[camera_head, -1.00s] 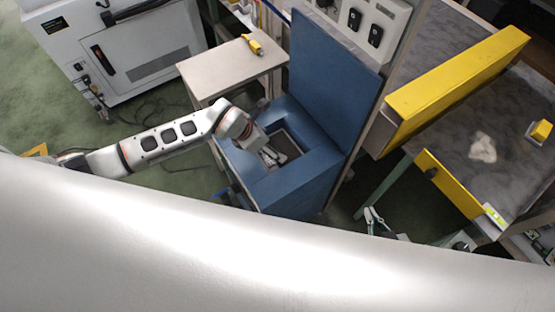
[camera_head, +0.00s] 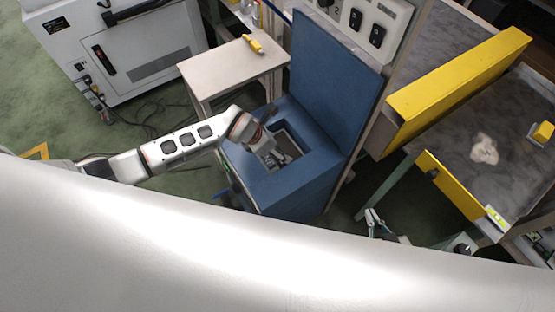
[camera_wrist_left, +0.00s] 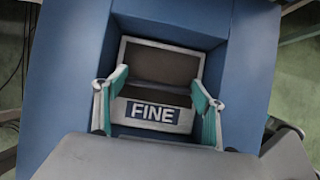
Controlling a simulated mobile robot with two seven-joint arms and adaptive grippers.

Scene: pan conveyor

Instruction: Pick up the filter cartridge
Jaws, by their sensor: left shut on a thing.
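The filter cartridge (camera_wrist_left: 153,112) has a pale frame, a brown face and a label reading FINE. It sits inside the square opening of the blue housing (camera_head: 285,185), between the walls in the left wrist view. My left gripper (camera_head: 274,158) reaches into this opening. In the left wrist view its teal-padded fingers (camera_wrist_left: 160,88) are on either side of the cartridge, shut on it. In the head view the gripper partly hides the cartridge. My right gripper (camera_head: 373,216) shows low at the centre right, its fingers apart and empty, away from the housing.
A raised blue lid (camera_head: 333,70) stands behind the opening. A pale side table (camera_head: 225,70) with a yellow object (camera_head: 253,43) is at the back left. A yellow-edged workbench (camera_head: 460,150) stands to the right. Loose cables lie on the floor behind the left arm.

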